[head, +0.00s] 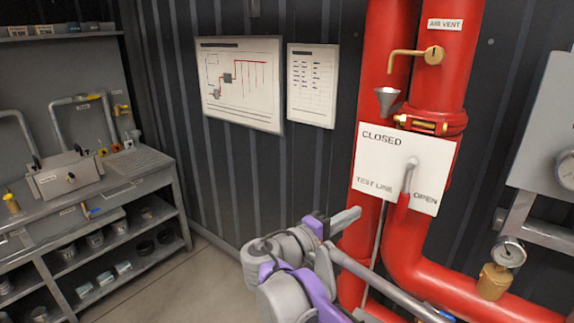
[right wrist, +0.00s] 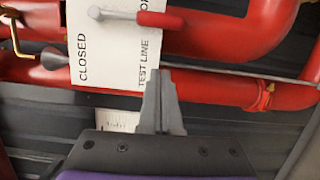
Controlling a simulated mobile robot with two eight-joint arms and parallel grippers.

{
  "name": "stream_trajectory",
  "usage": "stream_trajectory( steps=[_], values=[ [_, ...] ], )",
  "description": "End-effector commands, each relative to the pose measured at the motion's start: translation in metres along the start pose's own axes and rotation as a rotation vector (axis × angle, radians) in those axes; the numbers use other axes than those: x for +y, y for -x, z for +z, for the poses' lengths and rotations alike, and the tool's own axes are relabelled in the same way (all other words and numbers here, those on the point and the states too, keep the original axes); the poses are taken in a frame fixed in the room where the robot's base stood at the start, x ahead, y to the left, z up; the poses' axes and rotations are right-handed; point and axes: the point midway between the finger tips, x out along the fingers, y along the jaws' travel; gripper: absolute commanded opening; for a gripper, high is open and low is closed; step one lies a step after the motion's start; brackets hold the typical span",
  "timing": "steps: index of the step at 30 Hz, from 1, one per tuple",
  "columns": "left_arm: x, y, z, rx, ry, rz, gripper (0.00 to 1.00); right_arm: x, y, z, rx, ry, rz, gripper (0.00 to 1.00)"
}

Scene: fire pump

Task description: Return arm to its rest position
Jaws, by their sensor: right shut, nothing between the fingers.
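My right gripper (head: 354,214) is shut and empty, low and left of the test-line sign (head: 371,168) in the head view. The sign reads CLOSED, TEST LINE and OPEN. A valve lever (head: 409,180) with a red grip (head: 402,207) hangs downward across the sign, near OPEN. In the right wrist view, the shut fingers (right wrist: 162,80) point toward the sign (right wrist: 95,40), and the red grip (right wrist: 161,18) lies beyond the tips, apart from them. My left gripper is not in view.
Thick red pipes (head: 412,240) run behind and below the sign. A metal funnel (head: 387,98) and a brass air-vent valve (head: 433,55) are above it. A gauge (head: 509,252) is at right. A grey workbench (head: 150,180) stands at left, with open floor (head: 205,270) before it.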

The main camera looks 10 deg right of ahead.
Motion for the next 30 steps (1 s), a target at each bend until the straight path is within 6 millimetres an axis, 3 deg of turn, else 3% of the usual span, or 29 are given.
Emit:
stream_trajectory(
  steps=[4,8,12,18,24,30],
  values=[
    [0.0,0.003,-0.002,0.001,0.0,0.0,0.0,-0.026,-0.006,0.024,-0.005,-0.01,-0.12,0.0],
    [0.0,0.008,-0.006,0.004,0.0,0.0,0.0,-0.085,-0.003,0.071,-0.01,-0.059,-0.381,0.0],
    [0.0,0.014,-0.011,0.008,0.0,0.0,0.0,-0.16,0.029,0.121,-0.003,-0.178,-0.712,0.0],
    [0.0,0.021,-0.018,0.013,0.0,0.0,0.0,-0.239,0.1,0.162,0.015,-0.438,-1.12,0.0],
    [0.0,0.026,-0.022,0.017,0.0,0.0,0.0,-0.271,0.151,0.172,0.029,-0.662,-1.349,0.0],
    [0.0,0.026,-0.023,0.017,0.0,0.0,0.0,-0.277,0.163,0.172,0.033,-0.726,-1.404,0.0]
  ],
)
